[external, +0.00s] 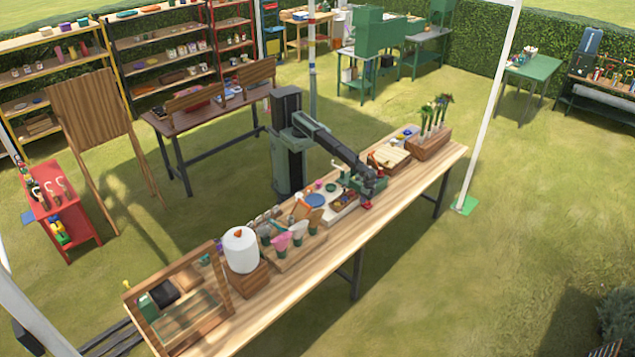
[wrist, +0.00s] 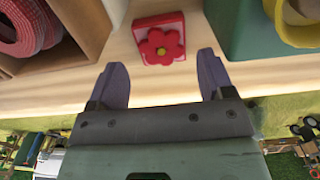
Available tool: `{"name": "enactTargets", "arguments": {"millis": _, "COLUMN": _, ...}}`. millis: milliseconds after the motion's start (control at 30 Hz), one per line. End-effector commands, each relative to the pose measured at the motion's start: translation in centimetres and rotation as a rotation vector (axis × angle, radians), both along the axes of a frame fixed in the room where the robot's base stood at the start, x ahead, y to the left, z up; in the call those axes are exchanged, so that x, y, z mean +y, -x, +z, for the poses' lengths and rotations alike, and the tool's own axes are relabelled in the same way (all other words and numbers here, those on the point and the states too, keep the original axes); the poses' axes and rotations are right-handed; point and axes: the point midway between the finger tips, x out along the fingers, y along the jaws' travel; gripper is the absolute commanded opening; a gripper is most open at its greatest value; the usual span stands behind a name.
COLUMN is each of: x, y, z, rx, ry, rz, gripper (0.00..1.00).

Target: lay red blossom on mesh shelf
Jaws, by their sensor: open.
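The red blossom (wrist: 160,44) sits on a small red square block on the pale wooden surface in the wrist view. My gripper (wrist: 162,62) is open, with one dark finger on each side of the near space and the blossom just ahead, between the finger lines. Nothing is held. In the external view my gripper (external: 367,190) is low over the front edge of the long table, with a small red thing (external: 366,205) just below it. I cannot surely identify the mesh shelf; a wooden frame with a greenish panel (external: 188,318) stands at the table's left end.
In the wrist view a wooden box with a red coil (wrist: 40,25) stands left of the blossom, and a green container with a yellow ring (wrist: 240,35) stands close on its right. The long table (external: 300,275) also holds cups, a white dispenser (external: 241,250) and a planter (external: 430,146).

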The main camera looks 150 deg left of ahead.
Motion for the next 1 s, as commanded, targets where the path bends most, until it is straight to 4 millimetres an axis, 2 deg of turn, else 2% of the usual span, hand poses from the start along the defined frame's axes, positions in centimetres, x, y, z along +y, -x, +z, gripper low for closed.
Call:
{"name": "enactTargets", "arguments": {"millis": 67, "x": 0.0, "y": 0.0, "z": -0.2, "rx": 0.000, "ry": 0.000, "rz": 0.000, "gripper": 0.74}}
{"name": "enactTargets", "arguments": {"millis": 133, "x": 0.0, "y": 0.0, "z": -1.2, "rx": 0.000, "ry": 0.000, "rz": 0.000, "gripper": 0.74}}
{"name": "enactTargets", "arguments": {"millis": 333, "x": 0.0, "y": 0.0, "z": -5.2, "rx": 0.000, "ry": 0.000, "rz": 0.000, "gripper": 0.74}}
{"name": "enactTargets", "arguments": {"millis": 400, "x": 0.0, "y": 0.0, "z": -5.6, "rx": 0.000, "ry": 0.000, "rz": -0.001, "gripper": 0.74}}
{"name": "enactTargets", "arguments": {"millis": 600, "x": 0.0, "y": 0.0, "z": -5.1, "rx": 0.000, "ry": 0.000, "rz": -0.001, "gripper": 0.74}}
{"name": "enactTargets", "arguments": {"millis": 833, "x": 0.0, "y": 0.0, "z": -5.1, "rx": 0.000, "ry": 0.000, "rz": -0.001, "gripper": 0.41}}
{"name": "enactTargets", "arguments": {"millis": 900, "x": 0.0, "y": 0.0, "z": -5.1, "rx": 0.000, "ry": 0.000, "rz": -0.001, "gripper": 0.34}}
{"name": "enactTargets", "arguments": {"millis": 1000, "x": 0.0, "y": 0.0, "z": -5.1, "rx": 0.000, "ry": 0.000, "rz": -0.001, "gripper": 0.34}}
